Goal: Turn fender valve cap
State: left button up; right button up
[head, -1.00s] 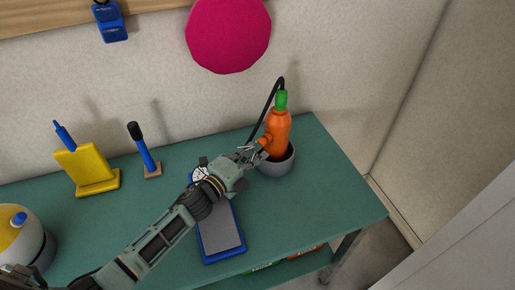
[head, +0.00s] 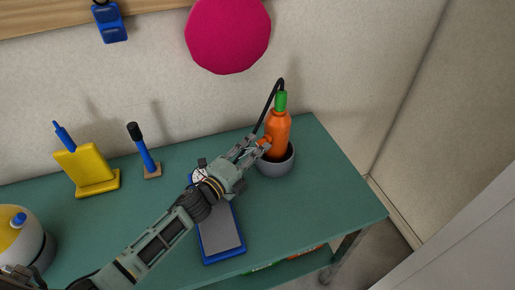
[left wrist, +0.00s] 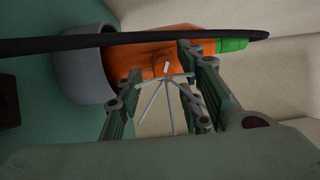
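An orange bottle-shaped body (head: 278,132) with a green top (head: 281,101) stands upright in a grey pot (head: 275,168) near the table's right end. I take it for the fender. A short orange stub on its side faces my left gripper (head: 257,145). In the left wrist view the orange body (left wrist: 150,57) lies across the picture, with a small pale piece (left wrist: 166,67) on its side. Thin grey rods fan out just in front of it. My left gripper's fingers are apart, on either side of the stub; I cannot tell whether they touch it. My right gripper is not in view.
A blue-framed scale (head: 221,235) lies under my left arm. A yellow stand (head: 85,168) and a blue-handled tool (head: 145,158) stand left on the green table (head: 300,225).

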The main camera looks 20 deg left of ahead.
pick_arm(q)
jog(key=v, duration=0.5)
jog(key=shift+s+a+p, duration=0.15)
jog(key=shift+s+p, duration=0.2)
jog(key=shift+p, duration=0.05)
